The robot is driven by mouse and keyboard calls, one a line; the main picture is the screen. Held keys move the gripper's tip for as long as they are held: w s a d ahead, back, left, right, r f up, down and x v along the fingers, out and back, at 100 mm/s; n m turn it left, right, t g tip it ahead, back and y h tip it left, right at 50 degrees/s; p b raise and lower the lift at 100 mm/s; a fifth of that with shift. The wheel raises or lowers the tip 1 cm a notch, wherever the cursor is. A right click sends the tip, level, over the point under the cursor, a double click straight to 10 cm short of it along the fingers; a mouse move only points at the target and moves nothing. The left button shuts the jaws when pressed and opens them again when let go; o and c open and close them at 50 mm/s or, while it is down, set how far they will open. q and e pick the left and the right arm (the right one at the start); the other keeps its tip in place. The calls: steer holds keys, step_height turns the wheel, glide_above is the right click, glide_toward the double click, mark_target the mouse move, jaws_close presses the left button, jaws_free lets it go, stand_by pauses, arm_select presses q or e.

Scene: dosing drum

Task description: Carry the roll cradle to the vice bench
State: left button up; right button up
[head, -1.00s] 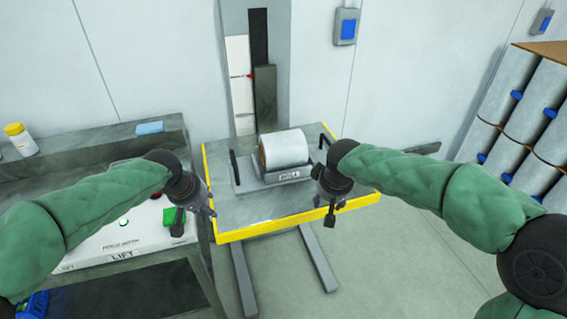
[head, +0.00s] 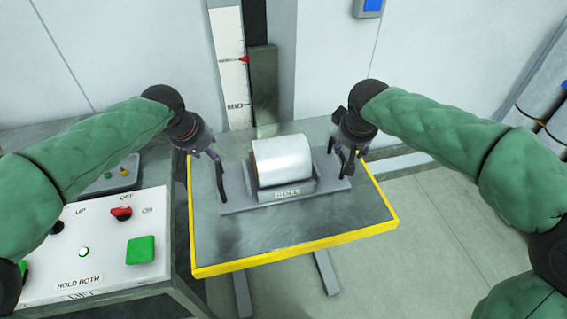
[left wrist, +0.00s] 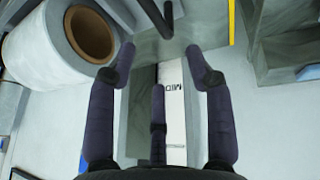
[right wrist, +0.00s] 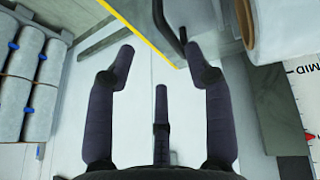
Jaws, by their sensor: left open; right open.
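The roll cradle (head: 240,203) is a grey tray with a label plate and a dark upright handle at each end. It carries a white roll (head: 282,160) and sits on the yellow-edged lift table (head: 250,240). My left gripper (head: 217,158) is open at the left handle (head: 220,183); in the left wrist view that handle (left wrist: 157,17) lies just beyond the open fingertips, between their lines. My right gripper (head: 347,158) is open at the right handle, partly hidden there; in the right wrist view the handle (right wrist: 163,22) also lies just beyond the fingertips.
A control panel (head: 105,240) with a red switch and green button is at the left. A mast with a MID scale (head: 232,75) stands behind the table. Wrapped rolls (right wrist: 20,60) stand off to the right side. Floor right of the table is open.

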mark_target(345, 158)
arm_select(q)
steer(key=shift+s, duration=0.15)
arm_select(e)
steer(key=shift+s, duration=0.15)
arm_select(q)
steer(key=x, duration=1)
steer(key=shift+w+f, duration=0.2)
steer(key=shift+f, duration=0.15)
arm_select(e)
steer(key=x, duration=1)
steer(key=shift+w+f, duration=0.2)
steer(key=shift+f, duration=0.15)
arm_select(q)
jaws_close()
arm_select(e)
jaws_close()
arm_select(q)
steer(key=shift+w+r, duration=0.15)
steer(key=shift+r, duration=0.1)
arm_select(e)
steer(key=shift+w+r, duration=0.15)
steer(key=shift+r, duration=0.05)
